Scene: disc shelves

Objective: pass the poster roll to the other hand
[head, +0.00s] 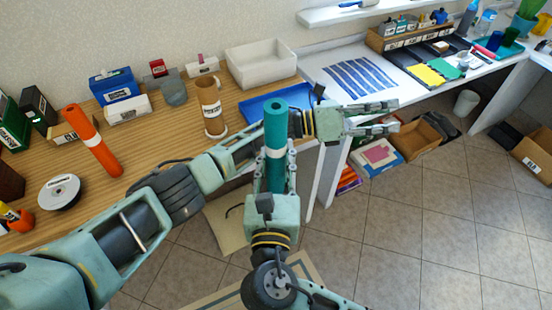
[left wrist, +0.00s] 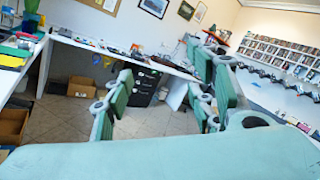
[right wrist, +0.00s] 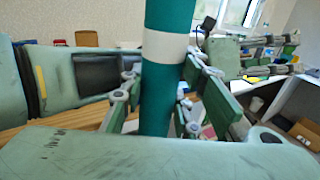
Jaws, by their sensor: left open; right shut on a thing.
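The teal poster roll (head: 275,125) with a white band stands nearly upright in the head view. My right gripper (head: 277,178) is shut on its lower part, below the band. In the right wrist view the roll (right wrist: 160,105) stands between the fingers (right wrist: 168,108), its top cut off. My left gripper (head: 392,117) is open and empty, to the right of the roll and pointing right; the roll hides part of my left wrist. In the left wrist view the fingers (left wrist: 165,95) are apart with only the room between them.
A white desk (head: 330,62) stands at right. Cardboard boxes (head: 420,132) lie below. Tiled floor (head: 400,230) is open at lower right.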

